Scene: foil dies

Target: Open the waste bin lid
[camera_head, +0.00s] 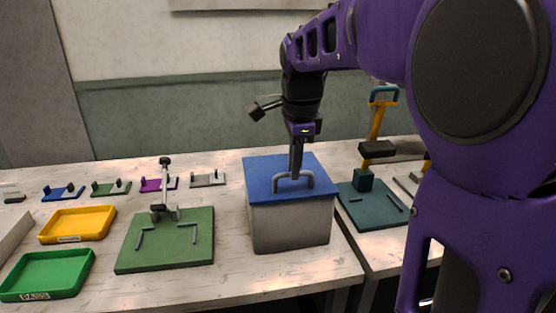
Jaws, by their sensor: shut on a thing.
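The waste bin is a grey box (290,226) with a flat blue lid (262,172), standing near the front right of the white table. A grey bar handle (307,181) rises from the lid. The lid lies flat on the box. My gripper (295,176) points straight down over the lid and is shut on the handle's top bar. Its fingertips are small in this view and partly merge with the handle.
Left of the bin are a green board (165,256) with a small stand, a yellow tray (77,224) and a green tray (45,274). Several small coloured holders line the back. Right of the bin is a dark teal base (372,212) with a yellow-armed press (377,122).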

